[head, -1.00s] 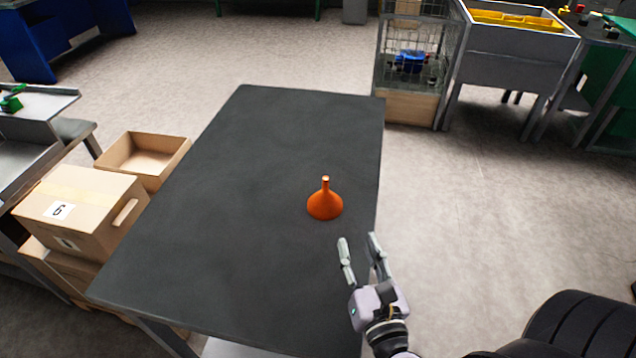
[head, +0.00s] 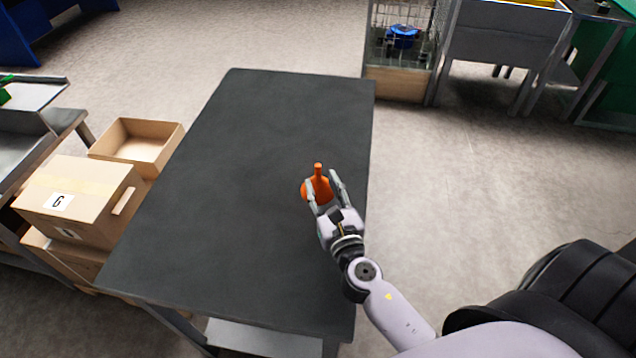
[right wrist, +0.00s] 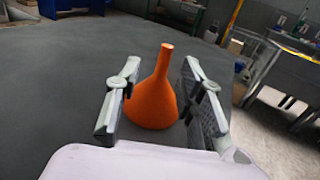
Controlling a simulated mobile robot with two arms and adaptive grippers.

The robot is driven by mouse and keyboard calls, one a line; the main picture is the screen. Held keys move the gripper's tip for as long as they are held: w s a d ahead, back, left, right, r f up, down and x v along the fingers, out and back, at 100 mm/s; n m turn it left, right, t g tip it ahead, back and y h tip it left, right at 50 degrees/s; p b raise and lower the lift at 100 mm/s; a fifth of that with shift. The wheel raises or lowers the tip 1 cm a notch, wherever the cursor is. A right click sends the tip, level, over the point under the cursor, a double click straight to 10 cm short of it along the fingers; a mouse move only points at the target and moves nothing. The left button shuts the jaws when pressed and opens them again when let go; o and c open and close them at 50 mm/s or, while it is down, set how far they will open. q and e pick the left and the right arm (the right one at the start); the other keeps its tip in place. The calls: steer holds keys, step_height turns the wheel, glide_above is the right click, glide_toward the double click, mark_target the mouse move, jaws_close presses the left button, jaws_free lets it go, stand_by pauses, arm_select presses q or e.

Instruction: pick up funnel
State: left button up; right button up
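The orange funnel (head: 318,184) stands spout-up on the dark table (head: 250,130), toward its right edge. My right gripper (head: 324,192) is at the funnel, with its fingers reaching around it from the near side. In the right wrist view the funnel (right wrist: 154,98) stands between the two open fingers (right wrist: 160,95). My left gripper is not in view.
Cardboard boxes (head: 78,198) and an open carton (head: 138,143) stand left of the table. A wire cage shelf (head: 400,50) and a grey workbench (head: 505,40) are behind at the right. The rest of the tabletop is clear.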

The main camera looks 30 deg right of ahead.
mark_target(319, 171)
steer(key=w, duration=0.1)
steer(key=w+d+p, duration=0.1)
steer(key=w, duration=0.1)
steer(key=w+r, duration=0.1)
steer(key=shift+w+d, duration=0.15)
steer(key=shift+w, duration=0.35)
steer(key=shift+c, duration=0.2)
jaws_close()
